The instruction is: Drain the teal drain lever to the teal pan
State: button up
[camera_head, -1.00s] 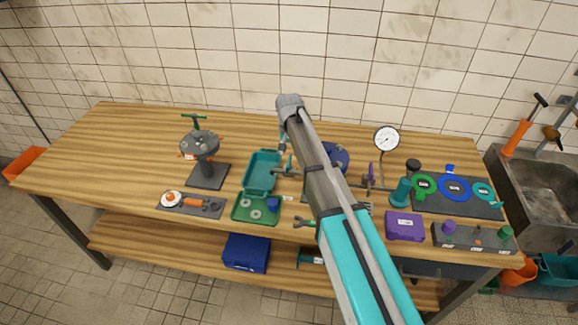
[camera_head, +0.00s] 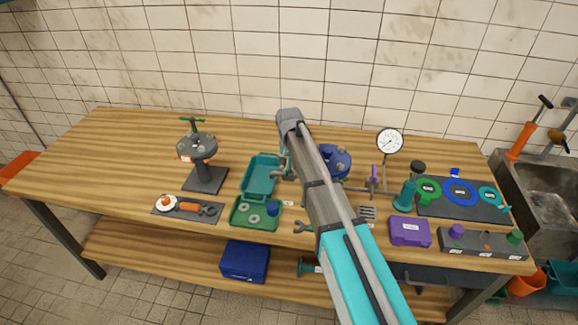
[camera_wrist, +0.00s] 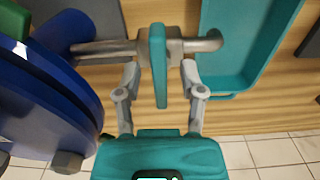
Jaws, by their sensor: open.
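The teal drain lever (camera_wrist: 159,66) stands upright on a short grey pipe in the wrist view. My gripper (camera_wrist: 160,78) is open, with one finger on each side of the lever. I cannot tell whether either finger touches it. The pipe runs from the blue pump body (camera_wrist: 55,90) to a bent spout (camera_wrist: 214,42). A teal tray-like part (camera_wrist: 248,40) lies beside the spout; it looks like the open teal case (camera_head: 262,176) in the head view. My arm hides most of the gripper in the head view.
A grey flanged stand (camera_head: 203,165) is at left. A purple box (camera_head: 409,232), a gauge (camera_head: 389,142) and a mat with coloured rings (camera_head: 462,203) are at right. A blue box (camera_head: 245,261) sits on the lower shelf. The table's far left is clear.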

grip_shut()
jog(key=shift+n, duration=0.4)
jog(key=n, duration=0.7)
jog(key=shift+n, duration=0.4)
jog(key=n, duration=0.4)
jog(key=shift+n, duration=0.3)
jog(key=n, duration=0.5)
